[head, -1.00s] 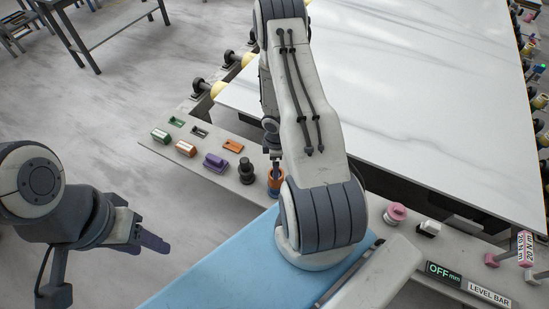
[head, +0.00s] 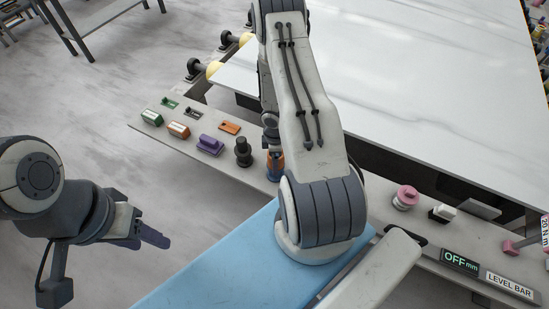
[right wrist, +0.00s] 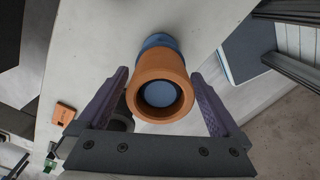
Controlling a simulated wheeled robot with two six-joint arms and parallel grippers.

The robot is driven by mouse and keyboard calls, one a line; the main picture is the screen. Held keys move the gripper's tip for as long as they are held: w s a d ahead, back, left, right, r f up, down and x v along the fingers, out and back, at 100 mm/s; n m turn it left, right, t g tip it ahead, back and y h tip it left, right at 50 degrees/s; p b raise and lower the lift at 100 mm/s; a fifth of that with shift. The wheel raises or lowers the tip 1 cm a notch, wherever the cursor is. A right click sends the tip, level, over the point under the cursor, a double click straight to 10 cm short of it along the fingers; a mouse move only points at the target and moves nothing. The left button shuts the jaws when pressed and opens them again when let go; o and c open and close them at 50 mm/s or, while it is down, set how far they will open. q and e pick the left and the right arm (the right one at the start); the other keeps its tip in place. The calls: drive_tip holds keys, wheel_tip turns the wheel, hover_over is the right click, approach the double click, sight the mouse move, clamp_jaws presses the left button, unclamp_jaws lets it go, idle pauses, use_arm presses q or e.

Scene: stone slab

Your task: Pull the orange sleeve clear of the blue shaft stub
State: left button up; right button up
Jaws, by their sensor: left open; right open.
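The orange sleeve (right wrist: 148,106) is a short ring around the blue shaft stub (right wrist: 160,95), whose round end shows inside its bore in the right wrist view. More blue shows beyond the sleeve's far side. My right gripper (right wrist: 160,74) is open, one purple finger on each side of the sleeve, with gaps visible. In the head view the sleeve (head: 276,160) stands on the grey ledge, partly hidden by my right arm, with blue at its foot. My left gripper (head: 157,238) is open and empty, over the floor at the lower left.
A pink knob (head: 405,197) stands right. The white slab (head: 420,80) lies behind; a blue surface (head: 220,260) is in front.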

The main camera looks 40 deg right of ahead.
drive_tip(key=shift+c, duration=0.3)
drive_tip(key=c, duration=1.3)
drive_tip(key=shift+r+p, duration=3.65)
drive_tip(key=shift+r, duration=0.05)
wheel_tip(320, 180, up, 4)
drive_tip(key=p, duration=0.3)
drive_tip(key=shift+f, duration=0.25)
wheel_tip(320, 180, up, 2)
drive_tip(key=shift+r+p, duration=0.25)
drive_tip(key=shift+p, duration=1)
drive_tip(key=shift+f, duration=0.15)
